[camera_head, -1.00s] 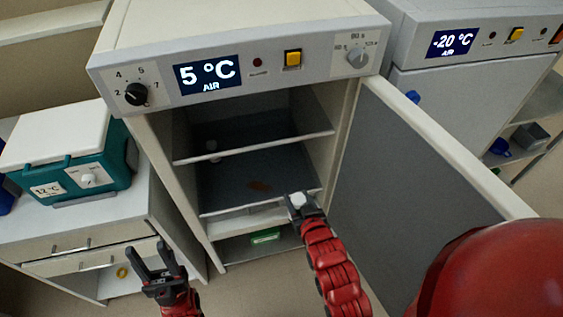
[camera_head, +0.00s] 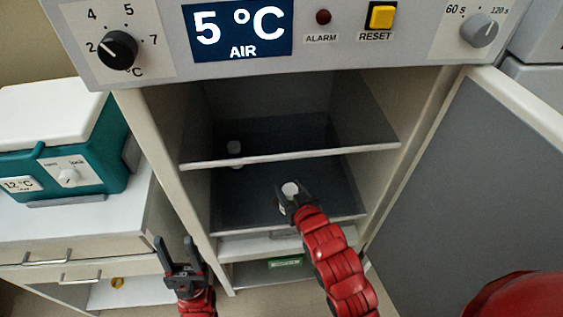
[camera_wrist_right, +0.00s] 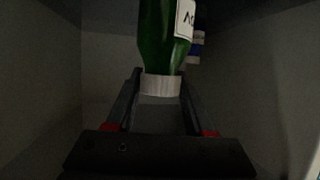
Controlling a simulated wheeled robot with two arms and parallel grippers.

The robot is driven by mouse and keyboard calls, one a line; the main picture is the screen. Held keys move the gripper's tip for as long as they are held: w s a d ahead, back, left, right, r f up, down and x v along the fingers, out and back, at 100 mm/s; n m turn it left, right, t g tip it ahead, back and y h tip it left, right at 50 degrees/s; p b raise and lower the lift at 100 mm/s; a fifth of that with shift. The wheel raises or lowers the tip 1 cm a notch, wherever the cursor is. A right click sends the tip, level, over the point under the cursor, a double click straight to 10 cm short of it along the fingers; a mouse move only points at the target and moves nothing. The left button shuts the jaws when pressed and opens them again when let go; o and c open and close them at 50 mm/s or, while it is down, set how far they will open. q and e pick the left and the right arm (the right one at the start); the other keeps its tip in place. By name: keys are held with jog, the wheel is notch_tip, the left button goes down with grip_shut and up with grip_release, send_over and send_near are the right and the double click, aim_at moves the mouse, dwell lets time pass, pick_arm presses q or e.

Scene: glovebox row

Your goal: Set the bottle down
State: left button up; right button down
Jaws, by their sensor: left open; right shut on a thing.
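My right gripper (camera_head: 291,195) is shut on a green bottle by its white cap (camera_head: 290,188). The bottle (camera_wrist_right: 162,35) has a white label and shows mostly in the right wrist view, where the fingers flank the cap. The gripper is at the open 5 °C cabinet (camera_head: 170,165), in front of or over its lower shelf (camera_head: 235,210), below the upper shelf's front edge (camera_head: 290,158). I cannot tell whether the bottle's base touches a shelf. My left gripper (camera_head: 177,244) is open and empty, outside the cabinet at lower left.
A blue-and-white item (camera_wrist_right: 197,46) shows behind the bottle. The open door (camera_head: 470,190) bounds the right side. A teal cooler (camera_head: 85,165) stands on the left counter. The lower shelf looks largely clear.

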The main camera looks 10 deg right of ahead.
jog(key=w+d+f+p, duration=0.2)
jog(key=w+d+f, duration=0.2)
jog(key=w+d, duration=0.6)
jog(key=shift+d+f, duration=0.2)
jog(key=shift+d, duration=0.75)
jog(key=shift+w, duration=0.1)
jog(key=shift+f, duration=0.2)
jog(key=shift+c, duration=1.4)
grip_release()
jog(key=shift+r, duration=0.1)
